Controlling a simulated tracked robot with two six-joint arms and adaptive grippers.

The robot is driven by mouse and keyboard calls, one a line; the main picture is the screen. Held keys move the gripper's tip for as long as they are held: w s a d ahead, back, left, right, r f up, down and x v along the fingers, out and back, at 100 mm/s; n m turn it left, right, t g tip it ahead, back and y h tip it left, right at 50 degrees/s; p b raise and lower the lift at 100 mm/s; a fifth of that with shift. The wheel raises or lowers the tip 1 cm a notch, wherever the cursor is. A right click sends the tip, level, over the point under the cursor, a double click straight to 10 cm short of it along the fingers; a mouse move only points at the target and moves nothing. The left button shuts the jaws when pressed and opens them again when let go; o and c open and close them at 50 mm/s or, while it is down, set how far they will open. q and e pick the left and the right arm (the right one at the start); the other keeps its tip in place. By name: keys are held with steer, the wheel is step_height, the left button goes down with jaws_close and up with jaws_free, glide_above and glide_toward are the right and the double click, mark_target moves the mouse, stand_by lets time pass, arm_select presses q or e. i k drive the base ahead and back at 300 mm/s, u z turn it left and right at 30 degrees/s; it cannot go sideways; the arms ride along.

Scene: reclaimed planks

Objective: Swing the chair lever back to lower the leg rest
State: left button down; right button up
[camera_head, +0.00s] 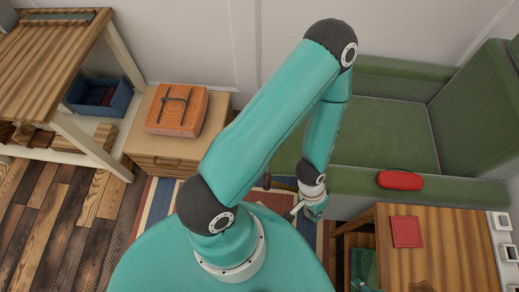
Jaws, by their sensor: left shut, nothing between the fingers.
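A green upholstered chair (385,132) fills the upper right, with a wide padded part (450,190) along its near side. A short dark lever (280,184) with a brown knob sticks out to the left, low beside the chair. My left gripper (300,210) is shut and empty, pointing down just below and right of the lever. My wrist partly covers the lever's right end, and I cannot tell whether they touch. The leg rest cannot be clearly made out, as my arm hides part of the chair's left end.
A red case (400,180) lies on the padded near side. A wooden table (440,250) with a red book (406,231) stands at lower right. A wooden cabinet (160,163) carries an orange box (177,110). A workbench (50,60) stands at left. Striped rug below.

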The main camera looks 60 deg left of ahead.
mark_target(267, 183)
steer(key=u, duration=0.05)
steer(key=k, duration=2.3)
steer(key=u, duration=0.65)
steer(key=i, duration=1)
